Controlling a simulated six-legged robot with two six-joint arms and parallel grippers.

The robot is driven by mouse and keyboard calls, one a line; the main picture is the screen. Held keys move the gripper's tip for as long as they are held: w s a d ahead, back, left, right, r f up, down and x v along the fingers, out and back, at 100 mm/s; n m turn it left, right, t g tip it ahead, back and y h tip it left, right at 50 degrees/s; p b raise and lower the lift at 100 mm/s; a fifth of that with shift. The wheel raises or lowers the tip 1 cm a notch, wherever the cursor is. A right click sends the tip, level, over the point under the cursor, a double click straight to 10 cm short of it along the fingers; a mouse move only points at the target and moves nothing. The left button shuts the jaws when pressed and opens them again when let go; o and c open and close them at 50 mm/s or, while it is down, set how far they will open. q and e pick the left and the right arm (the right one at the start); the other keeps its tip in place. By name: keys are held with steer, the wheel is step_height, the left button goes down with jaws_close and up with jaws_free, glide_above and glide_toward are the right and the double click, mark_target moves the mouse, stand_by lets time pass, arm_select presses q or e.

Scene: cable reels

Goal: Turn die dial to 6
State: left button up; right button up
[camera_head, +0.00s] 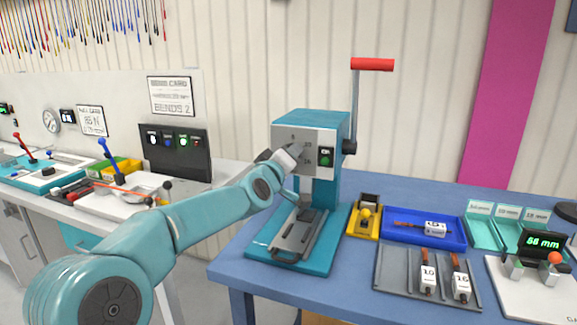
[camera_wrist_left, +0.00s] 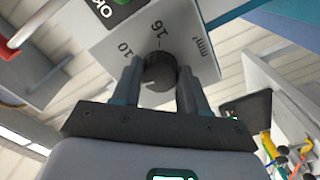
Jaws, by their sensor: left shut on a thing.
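The die dial (camera_wrist_left: 158,73) is a dark round knob on the light grey panel (camera_wrist_left: 197,50) of the teal crimping machine (camera_head: 329,120). In the left wrist view the panel shows the marks 16, 10 and mm²; no 6 is visible there. The two fingers of my left gripper (camera_wrist_left: 160,84) are shut on the dial, one on each side. Which mark the dial points at I cannot tell. In the head view my left gripper (camera_head: 293,154) is at the panel and hides the dial.
A green OK display (camera_head: 326,157) is right of the dial. A crank with a red handle (camera_head: 372,65) rises at the machine's right side. A blue tray (camera_head: 395,218), a grey rack (camera_head: 399,281) and teal bins (camera_head: 482,234) stand on the blue table (camera_head: 235,262).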

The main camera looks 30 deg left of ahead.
arm_select(q)
steer(key=shift+n+b, duration=0.4)
steer(key=shift+n, duration=0.6)
steer(key=shift+r, duration=0.1)
steer(key=o, duration=1.1)
steer(key=shift+s, duration=0.1)
steer(key=shift+c, duration=0.2)
steer(key=b+v, duration=0.1)
steer(key=v, duration=1.5)
steer(key=shift+s+a, duration=0.1)
steer(key=shift+s, duration=0.05)
